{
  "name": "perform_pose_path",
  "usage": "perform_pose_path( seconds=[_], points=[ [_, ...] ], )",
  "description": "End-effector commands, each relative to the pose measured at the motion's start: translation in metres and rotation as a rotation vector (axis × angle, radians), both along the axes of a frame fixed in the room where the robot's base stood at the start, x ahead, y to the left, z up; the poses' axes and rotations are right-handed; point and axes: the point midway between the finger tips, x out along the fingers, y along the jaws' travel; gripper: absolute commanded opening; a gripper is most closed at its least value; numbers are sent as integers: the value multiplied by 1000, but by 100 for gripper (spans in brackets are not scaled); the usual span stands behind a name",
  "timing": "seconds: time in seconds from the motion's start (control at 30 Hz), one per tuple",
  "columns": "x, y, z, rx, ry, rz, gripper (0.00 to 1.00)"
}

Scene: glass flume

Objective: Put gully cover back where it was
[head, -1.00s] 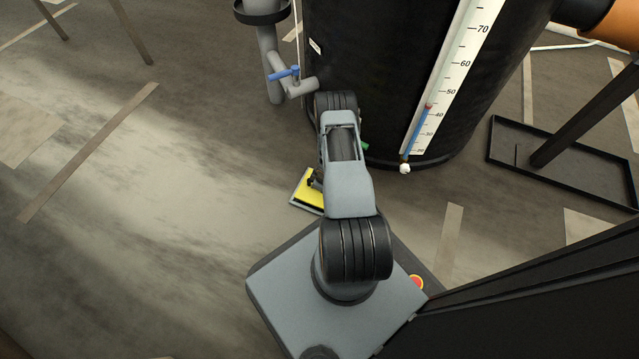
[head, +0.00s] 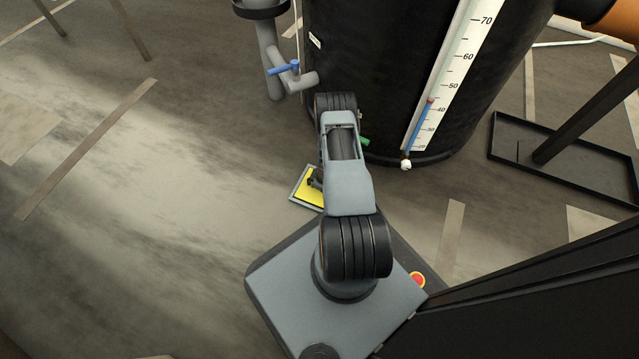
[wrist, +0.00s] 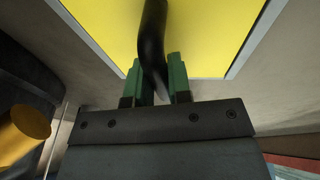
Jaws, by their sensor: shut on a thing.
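The gully cover (head: 311,195) is a yellow plate beside my arm, partly hidden by it in the head view. It appears to lie within a light grey frame (head: 297,198), but the far side is hidden by my arm. In the wrist view the yellow plate (wrist: 205,35) fills the top, with grey frame edges (wrist: 262,38) along its sides. My gripper (wrist: 156,66) has green fingertips and is shut on the cover's black bar handle (wrist: 152,35). Whether the cover sits fully flush cannot be told.
A large black tank (head: 385,60) with a measuring scale (head: 450,75) stands just behind the cover. A grey pipe with a blue valve handle (head: 283,70) is at its left. A black tray (head: 560,170) lies at right. The floor at left is open.

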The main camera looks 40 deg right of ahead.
Motion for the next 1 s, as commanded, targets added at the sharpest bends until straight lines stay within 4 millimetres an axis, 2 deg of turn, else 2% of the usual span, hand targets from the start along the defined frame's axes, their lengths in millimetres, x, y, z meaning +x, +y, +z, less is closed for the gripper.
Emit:
perform_pose_path(
  seconds=[0.47,0.5,0.7,0.8,1.0],
  points=[
    [0,0,-9,0,-1,0,0],
    [1,0,-9,0,-1,0,22],
    [0,0,-9,0,0,0,41],
    [0,0,-9,0,0,0,48],
    [-1,0,-9,1,2,0,48]
  ],
)
